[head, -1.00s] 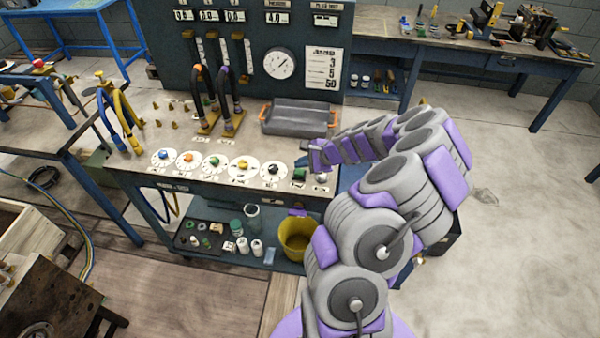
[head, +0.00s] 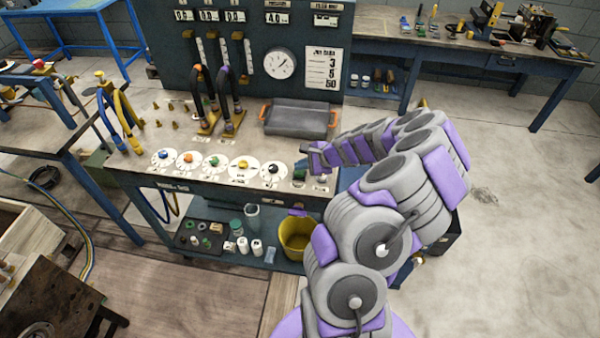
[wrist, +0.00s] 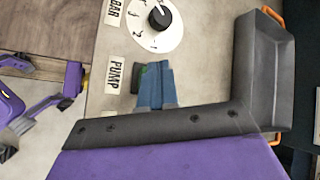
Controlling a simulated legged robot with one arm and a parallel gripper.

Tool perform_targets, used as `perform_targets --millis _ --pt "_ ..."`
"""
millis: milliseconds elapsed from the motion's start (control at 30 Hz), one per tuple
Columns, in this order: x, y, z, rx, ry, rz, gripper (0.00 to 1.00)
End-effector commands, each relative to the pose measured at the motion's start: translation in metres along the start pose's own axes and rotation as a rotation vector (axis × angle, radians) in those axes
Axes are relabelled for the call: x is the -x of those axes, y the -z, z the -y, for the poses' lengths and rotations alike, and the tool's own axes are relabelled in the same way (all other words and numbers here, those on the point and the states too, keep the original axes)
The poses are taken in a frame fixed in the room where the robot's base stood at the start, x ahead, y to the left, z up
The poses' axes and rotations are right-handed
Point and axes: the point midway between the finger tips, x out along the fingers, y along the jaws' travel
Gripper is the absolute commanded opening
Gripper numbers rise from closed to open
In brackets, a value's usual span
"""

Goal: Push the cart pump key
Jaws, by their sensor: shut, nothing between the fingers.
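The cart (head: 215,180) has a sloped front panel with a row of dials and keys. In the wrist view the PUMP label (wrist: 115,74) lies flat on the panel, and a dark green pump key (wrist: 141,78) shows just beside it. My gripper (wrist: 153,72) is shut and empty. Its blue fingertips overlap the key and hide part of it; I cannot tell whether they touch it or how far down the key is.
A dial with a black knob (wrist: 159,17) is close above the fingers in the wrist view. A grey tray (head: 298,119) with orange handles sits behind the panel. Hoses (head: 208,95) stand left of it. A yellow bucket (head: 296,238) is on the lower shelf.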

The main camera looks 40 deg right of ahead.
Motion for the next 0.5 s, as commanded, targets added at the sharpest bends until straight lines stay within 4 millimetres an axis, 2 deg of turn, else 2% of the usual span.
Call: perform_targets --millis 500 --pt "-0.0039 0.0026 -0.0027 -0.001 0.0 0.0 0.0"
